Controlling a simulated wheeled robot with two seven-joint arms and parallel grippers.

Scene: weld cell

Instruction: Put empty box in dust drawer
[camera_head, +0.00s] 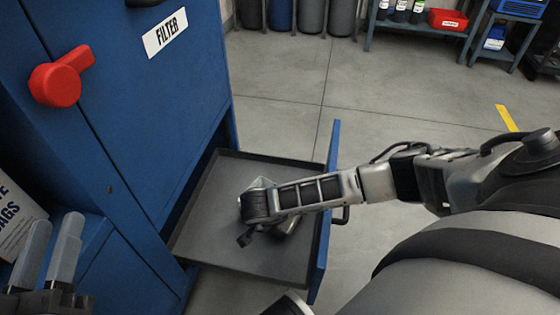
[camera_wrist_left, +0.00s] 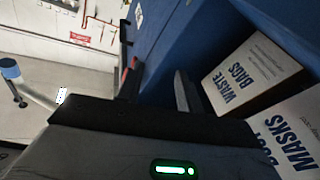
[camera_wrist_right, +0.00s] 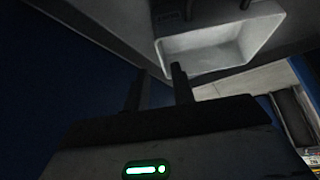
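The dust drawer (camera_head: 215,215) is pulled out of the blue cabinet, its grey tray showing. My right arm reaches over the drawer front, and its gripper is over the tray, with the fingers hidden in the head view. In the right wrist view an open white box (camera_wrist_right: 222,45) with a bare inside lies just past the fingertips of my right gripper (camera_wrist_right: 160,75). The fingers are apart, with nothing visible between them; whether one touches the box rim is unclear. My left gripper (camera_head: 52,235) is open and empty, in front of the cabinet's left side.
A white waste bags box (camera_wrist_left: 250,75) and a dust masks box (camera_wrist_left: 295,135) stand near my left gripper. A red handle (camera_head: 58,82) juts from the cabinet (camera_head: 130,90). Shelves with a red bin (camera_head: 448,19) stand at the back. The floor between is clear.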

